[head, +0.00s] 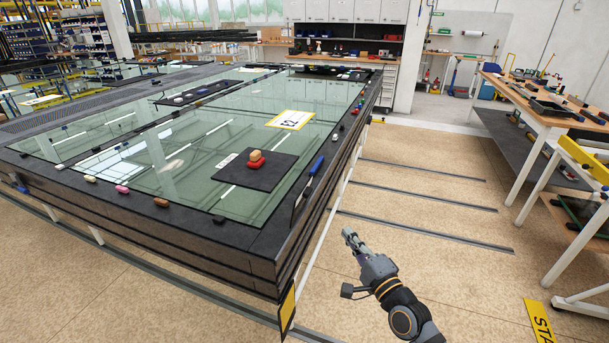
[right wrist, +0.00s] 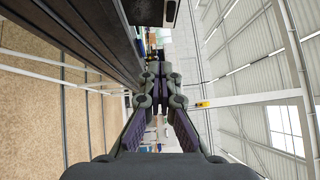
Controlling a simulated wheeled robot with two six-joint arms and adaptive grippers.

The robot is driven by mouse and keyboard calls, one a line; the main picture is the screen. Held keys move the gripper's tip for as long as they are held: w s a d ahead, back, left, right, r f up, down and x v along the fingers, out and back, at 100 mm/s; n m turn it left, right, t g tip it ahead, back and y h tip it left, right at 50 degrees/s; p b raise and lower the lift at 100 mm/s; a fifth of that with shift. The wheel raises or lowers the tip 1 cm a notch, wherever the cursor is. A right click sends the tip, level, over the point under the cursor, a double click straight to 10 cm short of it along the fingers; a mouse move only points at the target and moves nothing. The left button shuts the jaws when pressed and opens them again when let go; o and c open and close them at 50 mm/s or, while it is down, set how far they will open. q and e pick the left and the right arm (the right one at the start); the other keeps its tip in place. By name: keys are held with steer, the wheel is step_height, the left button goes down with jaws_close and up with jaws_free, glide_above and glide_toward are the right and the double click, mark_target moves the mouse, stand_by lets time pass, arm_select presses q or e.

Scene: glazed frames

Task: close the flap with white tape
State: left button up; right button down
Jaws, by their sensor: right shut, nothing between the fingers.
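A long dark table (head: 150,222) carries framed glass panes. The nearest pane (head: 180,190) lies flat in its dark frame. White strips show on or through the glass, one of them near the middle (head: 240,128); I cannot tell which is tape and which is reflection. No raised flap can be made out. My right gripper (head: 348,236) is shut and empty, right of the table's long side and apart from it. In the right wrist view its fingers (right wrist: 157,92) are together, with the table side (right wrist: 90,35) at upper left. My left gripper is not in view.
A dark mat (head: 270,178) with red and tan pieces (head: 256,160) lies on the near pane. A blue-handled tool (head: 316,166) lies at the right edge. A workbench (head: 540,112) stands at the right. The floor between (head: 430,215) is free.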

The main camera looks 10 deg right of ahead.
arm_select(q)
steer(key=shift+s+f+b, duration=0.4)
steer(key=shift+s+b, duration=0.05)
steer(key=shift+b, duration=0.15)
arm_select(e)
steer(key=w+a+r, duration=0.3)
steer(key=w+a, duration=0.2)
steer(key=w, duration=0.7)
steer(key=shift+w+r+m, duration=0.15)
steer(key=shift+r+m, duration=0.05)
steer(key=shift+m, duration=0.1)
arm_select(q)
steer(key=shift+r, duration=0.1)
